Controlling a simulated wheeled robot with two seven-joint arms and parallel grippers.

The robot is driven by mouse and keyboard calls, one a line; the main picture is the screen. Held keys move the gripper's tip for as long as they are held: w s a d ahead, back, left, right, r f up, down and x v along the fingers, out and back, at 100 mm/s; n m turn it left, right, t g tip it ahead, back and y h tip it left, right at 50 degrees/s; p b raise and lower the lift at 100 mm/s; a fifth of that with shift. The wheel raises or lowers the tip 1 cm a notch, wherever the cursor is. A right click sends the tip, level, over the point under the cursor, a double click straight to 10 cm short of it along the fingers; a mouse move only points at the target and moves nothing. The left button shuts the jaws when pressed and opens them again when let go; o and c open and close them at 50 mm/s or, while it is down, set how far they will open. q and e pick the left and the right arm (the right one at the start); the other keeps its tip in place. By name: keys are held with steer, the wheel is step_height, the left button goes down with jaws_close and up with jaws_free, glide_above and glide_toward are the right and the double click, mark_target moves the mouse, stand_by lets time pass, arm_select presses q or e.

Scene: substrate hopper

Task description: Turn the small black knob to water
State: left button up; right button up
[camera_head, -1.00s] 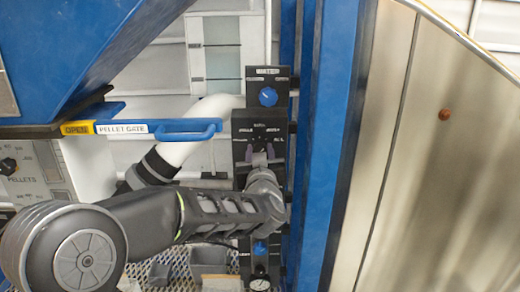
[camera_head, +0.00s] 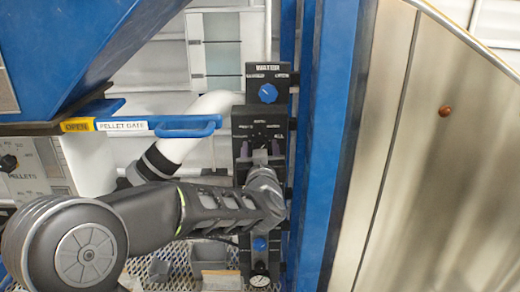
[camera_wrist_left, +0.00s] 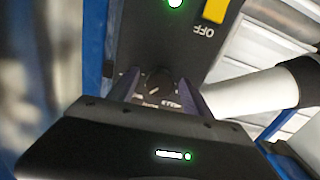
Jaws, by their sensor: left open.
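The small black knob (camera_wrist_left: 158,79) sits on a black panel with white lettering around it. In the wrist view it lies between the two fingers of my left gripper (camera_wrist_left: 160,92). The fingers are open, one on each side, and I cannot tell whether they touch it. In the head view my left gripper (camera_head: 260,156) is at the middle black panel (camera_head: 246,121), below the blue knob (camera_head: 268,93) under the label WATER. The small knob is hard to make out there, and its pointer setting is not clear. My right gripper is out of view.
A blue pellet gate handle (camera_head: 190,128) sticks out left of the panel. A white pipe (camera_head: 190,130) runs behind my left arm. A blue post (camera_head: 330,150) stands close on the right. Another blue knob (camera_head: 260,244) and a gauge (camera_head: 260,281) are below.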

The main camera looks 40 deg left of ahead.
arm_select(q)
steer(key=b+v, duration=0.1)
steer(key=v, duration=0.6)
steer(key=shift+s+d+b, duration=0.3)
stand_by(0.3)
